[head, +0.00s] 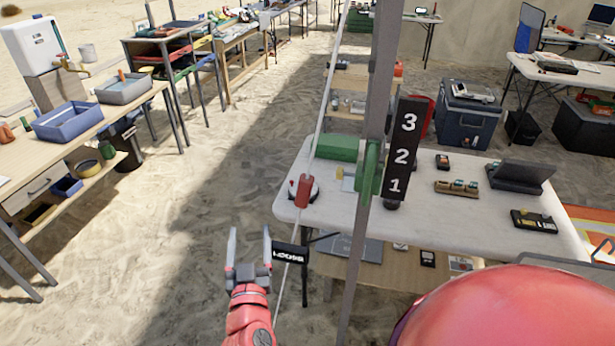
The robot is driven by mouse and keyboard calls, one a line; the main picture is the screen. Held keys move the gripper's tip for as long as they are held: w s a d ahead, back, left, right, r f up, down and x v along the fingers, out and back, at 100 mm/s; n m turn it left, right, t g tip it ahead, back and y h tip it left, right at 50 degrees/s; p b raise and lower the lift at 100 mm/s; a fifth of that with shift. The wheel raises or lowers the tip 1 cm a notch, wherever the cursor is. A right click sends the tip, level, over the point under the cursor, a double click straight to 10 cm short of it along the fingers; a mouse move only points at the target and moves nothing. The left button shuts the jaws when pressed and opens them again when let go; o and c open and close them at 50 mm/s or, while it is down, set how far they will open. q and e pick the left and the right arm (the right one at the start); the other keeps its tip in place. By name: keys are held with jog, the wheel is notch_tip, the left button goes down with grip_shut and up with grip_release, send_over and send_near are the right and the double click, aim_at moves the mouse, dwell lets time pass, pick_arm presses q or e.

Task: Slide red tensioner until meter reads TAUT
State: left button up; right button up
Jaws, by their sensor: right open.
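The red tensioner (304,191) is a small red cylinder on a thin pale rope (319,128) that slants from the top of the head view down to the bottom. A small black meter tag (290,253) sits lower on the rope; its white lettering is tilted and appears to read LOOSE. My right gripper (249,247) is open and empty, fingers pointing up. It is left of the meter tag, its right finger close to the tag, and lower in the picture than the tensioner. I cannot tell whether it touches the tag. My left gripper is not in view.
A grey post (376,100) with a green pulley (369,172) and a black sign numbered 1 to 3 (404,150) stands right of the rope. Open sand (190,220) is at the left.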

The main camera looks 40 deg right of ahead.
aim_at(306, 186)
jog(key=s+d+r+m+g+h, duration=0.2)
jog(key=s+d+m+g+h, duration=0.2)
jog(key=s+d+m, duration=0.2)
jog(key=p+x, duration=0.1)
jog(key=x, duration=0.4)
jog(key=p+x, duration=0.1)
jog(key=x, duration=0.5)
jog(key=f+p+x, duration=0.1)
jog(key=x, duration=0.4)
jog(key=shift+w+d, duration=0.1)
jog(key=shift+d, duration=0.35)
jog(key=shift+w+d, duration=0.4)
grip_shut()
